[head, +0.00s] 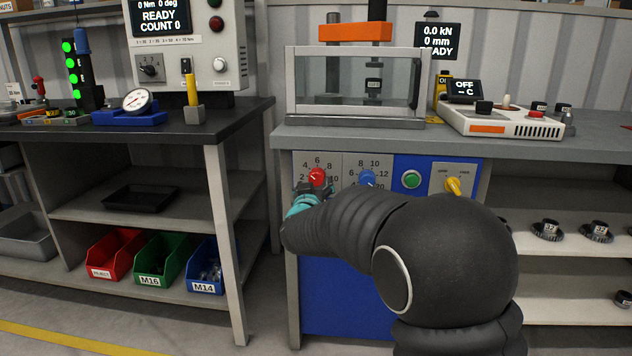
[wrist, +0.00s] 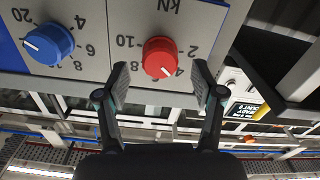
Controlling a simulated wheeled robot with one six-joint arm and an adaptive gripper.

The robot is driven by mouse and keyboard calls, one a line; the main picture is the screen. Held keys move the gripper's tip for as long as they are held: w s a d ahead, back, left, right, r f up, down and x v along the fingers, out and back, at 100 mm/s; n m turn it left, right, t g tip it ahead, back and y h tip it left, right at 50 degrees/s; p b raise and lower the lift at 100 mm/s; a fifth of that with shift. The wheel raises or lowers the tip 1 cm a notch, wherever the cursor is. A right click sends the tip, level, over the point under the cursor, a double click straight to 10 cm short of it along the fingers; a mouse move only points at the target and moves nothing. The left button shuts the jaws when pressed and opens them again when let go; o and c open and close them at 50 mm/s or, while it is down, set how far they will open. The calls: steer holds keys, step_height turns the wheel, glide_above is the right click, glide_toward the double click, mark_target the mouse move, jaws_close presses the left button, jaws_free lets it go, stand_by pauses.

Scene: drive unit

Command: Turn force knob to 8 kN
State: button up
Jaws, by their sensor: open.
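The red force knob (head: 317,177) is on the grey front panel under the bench, with a kN scale. In the wrist view, where the panel is upside down, the red knob (wrist: 160,57) has a white mark pointing down and slightly right, near the 4; the exact setting is hard to tell. My gripper (wrist: 162,82) is open, its fingers apart on either side just below the knob there, with nothing between them. In the head view my gripper (head: 310,192) is right by the knob, partly hidden by my arm. The display (head: 437,41) reads 0.0 kN, 0 mm, READY.
A blue knob (head: 367,178) sits to the right of the red one, then a green button (head: 411,180) and a yellow switch (head: 453,186). A clear guarded press (head: 355,85) stands on the bench above. A dark workbench (head: 180,133) stands to the left.

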mark_target(316, 181)
steer(key=shift+w, duration=1.65)
steer(key=c, duration=1.1)
